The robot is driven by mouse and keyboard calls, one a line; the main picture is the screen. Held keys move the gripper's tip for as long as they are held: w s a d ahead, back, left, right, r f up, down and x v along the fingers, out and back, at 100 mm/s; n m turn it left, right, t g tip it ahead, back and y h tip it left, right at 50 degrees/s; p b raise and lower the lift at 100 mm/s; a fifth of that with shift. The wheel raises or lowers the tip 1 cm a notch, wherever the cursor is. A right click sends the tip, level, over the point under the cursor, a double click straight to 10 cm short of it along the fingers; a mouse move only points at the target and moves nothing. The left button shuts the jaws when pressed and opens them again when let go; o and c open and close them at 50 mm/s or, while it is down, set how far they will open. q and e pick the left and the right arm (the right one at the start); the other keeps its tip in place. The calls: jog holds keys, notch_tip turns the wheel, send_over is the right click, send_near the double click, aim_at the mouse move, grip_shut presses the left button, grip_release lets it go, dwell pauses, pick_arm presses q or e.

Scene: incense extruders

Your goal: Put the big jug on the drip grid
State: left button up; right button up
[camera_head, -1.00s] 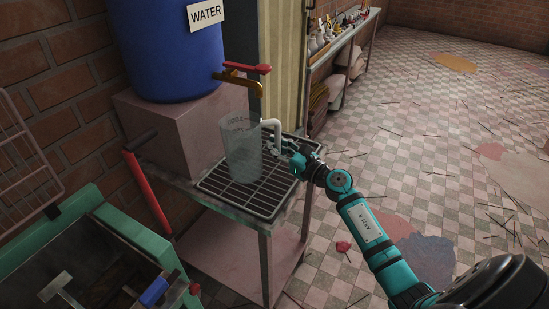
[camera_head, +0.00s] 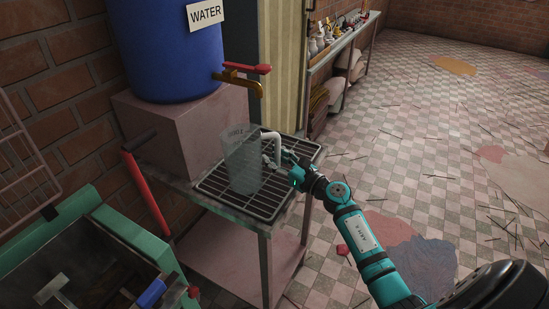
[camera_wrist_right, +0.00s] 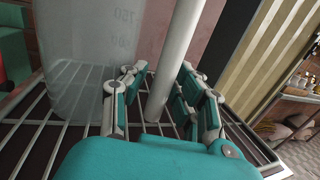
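The big jug (camera_head: 241,160) is clear, with measuring marks and a white handle (camera_head: 272,145). It appears to stand upright on the black drip grid (camera_head: 214,188), below and in front of the brass tap. My right gripper (camera_head: 284,158) is at the handle side of the jug. In the right wrist view its fingers (camera_wrist_right: 160,88) stand apart on both sides of the handle (camera_wrist_right: 176,60), with visible gaps, so it is open around it. The jug wall (camera_wrist_right: 85,70) and grid bars (camera_wrist_right: 40,135) also show there. My left gripper is out of view.
A blue water tank (camera_head: 166,50) on a pink block (camera_head: 175,130) stands behind the grid, with a brass tap (camera_head: 238,80) and red lever (camera_head: 258,69). A green-edged bin (camera_head: 135,237) with tools is at the lower left. Open tiled floor lies right.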

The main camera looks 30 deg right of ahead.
jog(key=shift+r, duration=0.25)
jog(key=b+v, duration=0.2)
jog(key=v, duration=1)
jog(key=shift+f, duration=0.15)
